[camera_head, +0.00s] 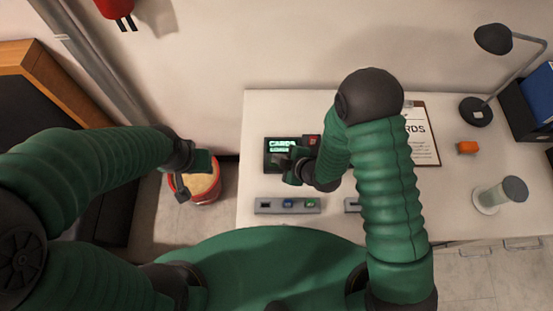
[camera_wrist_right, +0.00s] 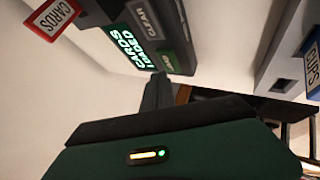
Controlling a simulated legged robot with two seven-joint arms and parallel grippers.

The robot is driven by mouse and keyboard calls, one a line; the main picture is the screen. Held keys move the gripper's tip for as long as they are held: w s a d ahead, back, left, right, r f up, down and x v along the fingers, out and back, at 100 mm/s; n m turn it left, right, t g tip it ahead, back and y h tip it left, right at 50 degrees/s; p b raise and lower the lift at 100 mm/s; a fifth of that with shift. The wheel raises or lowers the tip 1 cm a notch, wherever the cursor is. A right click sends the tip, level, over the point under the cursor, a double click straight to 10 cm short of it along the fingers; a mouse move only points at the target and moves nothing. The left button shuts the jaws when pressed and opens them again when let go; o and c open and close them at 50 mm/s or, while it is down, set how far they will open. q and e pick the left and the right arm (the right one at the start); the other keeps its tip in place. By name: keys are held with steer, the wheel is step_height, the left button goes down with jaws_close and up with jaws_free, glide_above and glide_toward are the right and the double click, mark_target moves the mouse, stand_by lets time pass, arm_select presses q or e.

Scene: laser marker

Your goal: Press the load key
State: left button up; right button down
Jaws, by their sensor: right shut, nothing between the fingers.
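The dark marker panel (camera_head: 272,158) lies on the table, with a lit green display (camera_head: 282,143). In the right wrist view the display (camera_wrist_right: 134,48) reads "CARDS LOADED". Beside it are a grey CLEAR key (camera_wrist_right: 147,20) and a green key (camera_wrist_right: 167,59), whose lettering is partly readable, apparently LOAD. My right gripper (camera_head: 290,166) is over the panel's near edge, shut and empty. Its fingertips (camera_wrist_right: 158,88) are close to the green key; I cannot tell whether they touch. My left gripper (camera_head: 192,175) hangs over a red bucket, away from the panel; its jaws are unclear.
The red bucket (camera_head: 207,190) stands left of the table. A clipboard (camera_head: 425,150), orange object (camera_head: 467,147), clear cylinder (camera_head: 490,199) and lamp (camera_head: 493,40) are at right.

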step_height(320, 180, up, 5)
steer(key=p, duration=0.4)
steer(key=shift+r, duration=0.1)
stand_by(0.5)
stand_by(0.3)
steer(key=w+d+r+m+h, duration=0.25)
steer(key=d+r+m, duration=0.25)
steer(key=d, duration=0.3)
steer(key=s+d+r+m+g+h, duration=0.3)
steer(key=s+d+r+m+g, duration=0.1)
steer(key=s+d+r+m, duration=0.6)
steer(key=s+m, duration=0.2)
steer(key=shift+s+d+h, duration=0.35)
steer(key=shift+d, duration=0.05)
